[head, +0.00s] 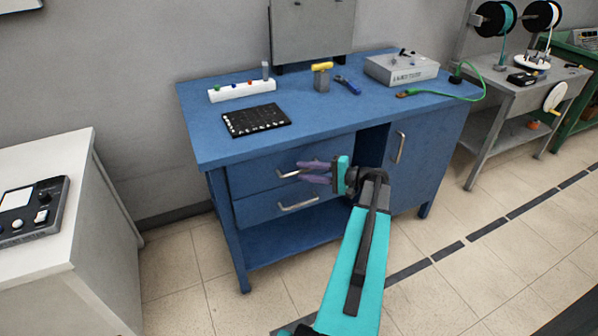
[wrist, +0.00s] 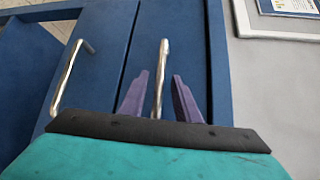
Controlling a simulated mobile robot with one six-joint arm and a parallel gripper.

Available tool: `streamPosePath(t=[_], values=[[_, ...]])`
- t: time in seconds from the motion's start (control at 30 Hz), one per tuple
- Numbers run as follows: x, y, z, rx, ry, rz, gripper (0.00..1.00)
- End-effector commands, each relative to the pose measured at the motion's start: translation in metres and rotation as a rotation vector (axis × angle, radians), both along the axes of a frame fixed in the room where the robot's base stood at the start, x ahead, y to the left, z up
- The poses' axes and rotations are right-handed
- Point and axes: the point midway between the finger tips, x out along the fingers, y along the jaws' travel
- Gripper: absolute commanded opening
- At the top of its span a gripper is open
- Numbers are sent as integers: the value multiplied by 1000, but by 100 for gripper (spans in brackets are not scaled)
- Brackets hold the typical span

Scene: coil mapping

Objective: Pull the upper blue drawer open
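The upper blue drawer (head: 250,174) is in the left part of the blue bench and looks closed. Its metal bar handle (head: 289,174) is partly hidden by my gripper in the head view. My gripper (head: 300,172) has purple fingers and is in front of this drawer, pointing at it. In the wrist view the fingers of my gripper (wrist: 159,77) are apart. The upper handle (wrist: 164,60) shows between them, with a gap on each side. I see no contact with the handle.
The lower drawer (head: 260,208) has its own handle (head: 298,206), left of my fingers in the wrist view. A cupboard door (head: 420,160) is on the right of the bench. On the top are a black tray (head: 256,120) and a grey box (head: 401,69). The floor in front is clear.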

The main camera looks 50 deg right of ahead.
Motion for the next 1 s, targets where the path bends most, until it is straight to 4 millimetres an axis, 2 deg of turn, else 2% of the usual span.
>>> streamPosePath(t=[0.23,0.57,0.6,0.77,0.93,0.97,1.0], values=[[17,8,-2,-1,0,1,29],[19,9,-3,-1,0,0,29],[20,9,-3,-1,0,0,28],[19,9,-3,-1,0,0,1],[19,8,-3,-1,0,0,0],[18,28,-1,1,0,4,0],[20,19,-2,0,-1,4,0]])
